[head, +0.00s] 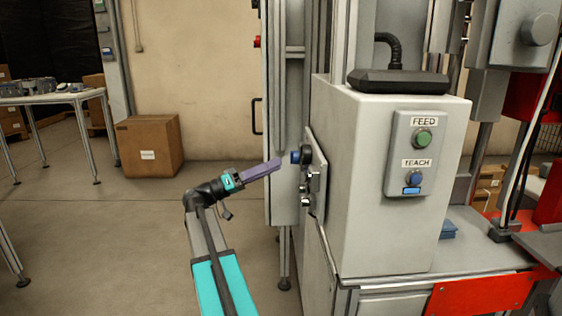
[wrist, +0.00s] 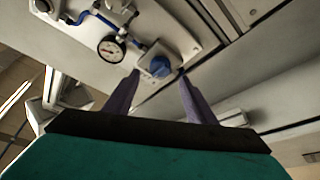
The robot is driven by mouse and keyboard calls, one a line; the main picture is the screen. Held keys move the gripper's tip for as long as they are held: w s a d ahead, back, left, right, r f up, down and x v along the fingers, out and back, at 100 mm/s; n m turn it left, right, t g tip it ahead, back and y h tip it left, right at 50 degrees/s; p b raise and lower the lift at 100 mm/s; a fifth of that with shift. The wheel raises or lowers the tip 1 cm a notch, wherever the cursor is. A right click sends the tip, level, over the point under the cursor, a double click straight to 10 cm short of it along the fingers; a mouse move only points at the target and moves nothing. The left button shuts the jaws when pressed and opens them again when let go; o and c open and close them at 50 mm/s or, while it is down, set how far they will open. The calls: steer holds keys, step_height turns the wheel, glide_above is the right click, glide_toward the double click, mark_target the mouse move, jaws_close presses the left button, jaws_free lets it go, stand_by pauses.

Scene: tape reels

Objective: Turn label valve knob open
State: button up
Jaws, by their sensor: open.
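The blue valve knob (head: 295,157) sticks out from a plate on the left side of the light grey machine cabinet. In the wrist view the knob (wrist: 160,66) sits on a pale square block, just beyond the fingertips and roughly midway between them. My gripper (head: 279,163) points at the knob from the left, with a small gap before it. In the wrist view my gripper (wrist: 158,73) has its two purple fingers spread apart, with nothing held between them. Any label by the knob cannot be read.
A round pressure gauge (wrist: 111,50) and blue tubing (wrist: 85,16) are mounted beside the knob. The cabinet (head: 350,200) carries a FEED button (head: 423,138) and a TEACH button (head: 415,179). A cardboard box (head: 148,145) stands behind on the floor.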

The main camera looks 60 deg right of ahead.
steer(key=p+v, duration=0.1)
steer(key=v, duration=0.7)
steer(key=shift+w+a+p, duration=0.25)
steer(key=shift+p, duration=0.1)
steer(key=shift+f, duration=0.15)
